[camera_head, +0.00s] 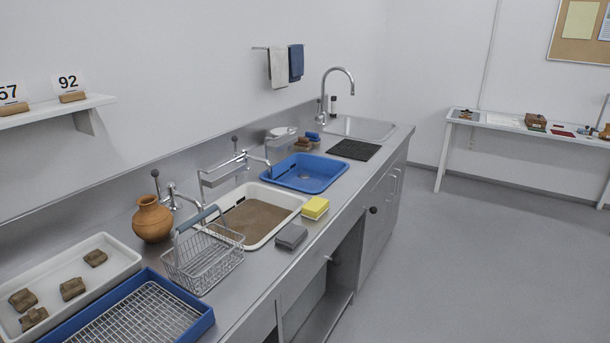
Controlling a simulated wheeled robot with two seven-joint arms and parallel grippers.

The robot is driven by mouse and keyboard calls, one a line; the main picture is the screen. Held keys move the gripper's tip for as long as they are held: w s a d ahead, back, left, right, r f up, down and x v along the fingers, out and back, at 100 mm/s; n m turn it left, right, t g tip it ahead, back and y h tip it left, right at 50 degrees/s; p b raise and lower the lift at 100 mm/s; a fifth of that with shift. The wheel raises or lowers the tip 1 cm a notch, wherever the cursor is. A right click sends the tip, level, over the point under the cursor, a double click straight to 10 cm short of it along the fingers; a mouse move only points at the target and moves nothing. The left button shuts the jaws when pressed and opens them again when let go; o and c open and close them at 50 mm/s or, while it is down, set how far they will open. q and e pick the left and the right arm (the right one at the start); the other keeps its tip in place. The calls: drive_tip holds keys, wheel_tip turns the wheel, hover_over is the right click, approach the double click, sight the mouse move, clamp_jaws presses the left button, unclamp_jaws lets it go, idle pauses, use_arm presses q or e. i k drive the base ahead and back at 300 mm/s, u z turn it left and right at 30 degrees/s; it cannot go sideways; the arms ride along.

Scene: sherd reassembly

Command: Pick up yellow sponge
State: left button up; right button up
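The yellow sponge (315,208) lies on the steel counter (262,281) near its front edge. It sits just right of a white basin (270,237) filled with something brown. A grey block (291,237), perhaps another sponge, lies a little nearer along the same edge, apart from the yellow one. Neither of my grippers shows in the head view.
A wire basket (203,262), a clay jug (152,219), a blue rack tray (205,319) and a white tray of sherds (125,260) stand at the left. A blue basin (305,173) and a tap (324,90) are farther back. The floor right of the counter is clear.

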sight(315, 208)
drive_tip(key=z, duration=1.4)
drive_tip(key=i, duration=3.25)
drive_tip(key=u, duration=2.75)
